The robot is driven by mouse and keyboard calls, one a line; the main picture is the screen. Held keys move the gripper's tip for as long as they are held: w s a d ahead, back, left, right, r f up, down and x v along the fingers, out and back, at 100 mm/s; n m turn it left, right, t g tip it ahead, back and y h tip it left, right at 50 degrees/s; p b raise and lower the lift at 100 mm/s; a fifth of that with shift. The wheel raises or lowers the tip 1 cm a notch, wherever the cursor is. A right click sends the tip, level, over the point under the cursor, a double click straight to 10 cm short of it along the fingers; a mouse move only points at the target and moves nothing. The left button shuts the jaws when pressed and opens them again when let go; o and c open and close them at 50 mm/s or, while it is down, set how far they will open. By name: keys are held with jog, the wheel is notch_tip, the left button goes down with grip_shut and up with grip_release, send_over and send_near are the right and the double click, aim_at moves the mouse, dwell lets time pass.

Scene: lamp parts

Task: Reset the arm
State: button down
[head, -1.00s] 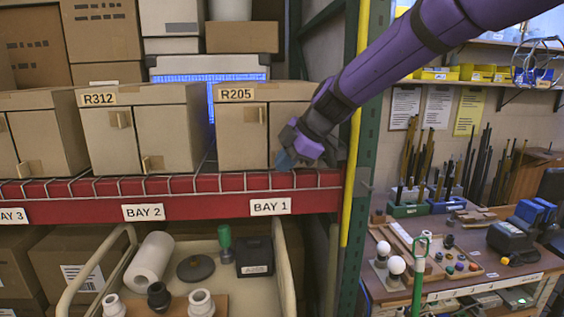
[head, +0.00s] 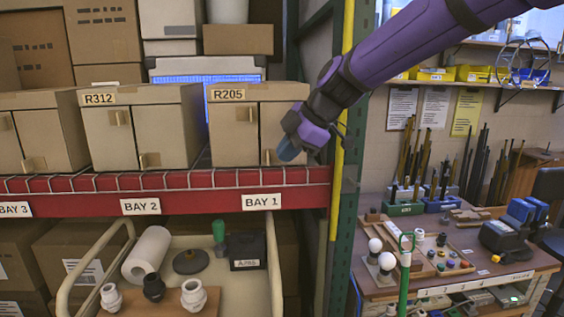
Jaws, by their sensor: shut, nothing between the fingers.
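My purple arm reaches in from the upper right. My gripper (head: 288,152) is at its end, shut and empty, with a bluish tip. It is in front of the right part of the cardboard box labelled R205 (head: 233,135), above the red shelf beam (head: 200,181). Whether it touches the box I cannot tell. The box's front shows a vertical seam and a small tab near the gripper; part of its right side is hidden behind the gripper and wrist.
The R312 box (head: 120,140) stands left of R205. A green rack post (head: 353,140) with a yellow strip is right of my gripper. Below is a cart (head: 226,285) with a paper roll and fittings. A workbench (head: 460,275) with bulbs and small parts stands at the right.

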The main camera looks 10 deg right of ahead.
jog(key=s+d+r+m+t+h, duration=0.1)
jog(key=s+d+r+m+h, duration=0.2)
jog(key=s+d+m, duration=0.95)
jog(key=s+d+f+m+h, duration=0.1)
jog(key=s+d+f+m, duration=0.1)
jog(key=s+d+m, duration=0.2)
jog(key=s+d+f+m+h, duration=0.2)
jog(key=s+d, duration=0.4)
jog(key=s, duration=0.5)
jog(key=f+m, duration=0.1)
jog(key=m, duration=0.1)
jog(key=shift+s+d+f+m+t, duration=0.2)
jog(key=shift+s+d+m+t, duration=0.05)
jog(key=shift+d+m+t, duration=0.1)
